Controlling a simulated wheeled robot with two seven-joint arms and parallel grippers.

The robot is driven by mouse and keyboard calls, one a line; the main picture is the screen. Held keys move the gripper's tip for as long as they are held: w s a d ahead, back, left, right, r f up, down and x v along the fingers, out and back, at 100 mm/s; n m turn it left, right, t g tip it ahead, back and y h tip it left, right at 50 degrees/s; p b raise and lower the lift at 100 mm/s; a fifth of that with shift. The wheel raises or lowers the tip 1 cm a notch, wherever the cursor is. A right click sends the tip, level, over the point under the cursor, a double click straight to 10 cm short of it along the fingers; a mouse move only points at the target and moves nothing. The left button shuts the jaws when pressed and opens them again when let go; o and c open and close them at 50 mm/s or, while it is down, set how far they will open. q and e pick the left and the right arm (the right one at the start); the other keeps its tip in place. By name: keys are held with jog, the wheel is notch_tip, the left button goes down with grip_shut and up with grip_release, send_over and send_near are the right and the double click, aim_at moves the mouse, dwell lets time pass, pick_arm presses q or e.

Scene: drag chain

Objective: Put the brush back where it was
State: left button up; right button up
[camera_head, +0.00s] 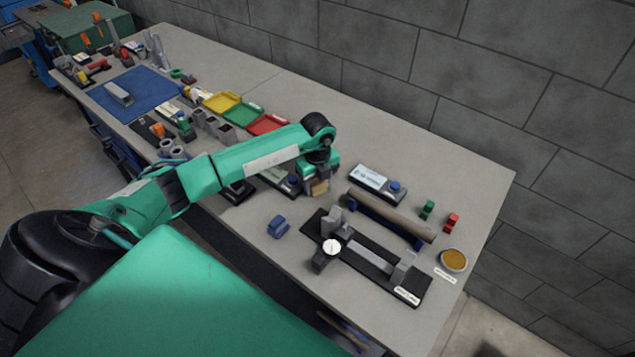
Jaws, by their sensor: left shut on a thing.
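My left arm reaches in from the left across the table. Its gripper (312,180) points down over the middle of the table, near the back side of the fixtures. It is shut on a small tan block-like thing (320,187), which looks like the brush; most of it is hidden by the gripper. I cannot tell whether it touches the table. My right gripper is not in view.
A black fixture with a dial gauge (331,247), a blue block (278,227) and a round amber dish (453,260) are nearby. Trays (222,103) stand farther left.

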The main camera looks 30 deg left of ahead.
aim_at(317, 180)
pick_arm(q)
jog(key=o, duration=0.9)
jog(key=shift+f, duration=0.1)
jog(key=shift+r, duration=0.55)
notch_tip(317, 180, up, 11)
jog(key=b, duration=0.3)
jog(key=shift+r+b, duration=0.15)
jog(key=shift+b, duration=0.15)
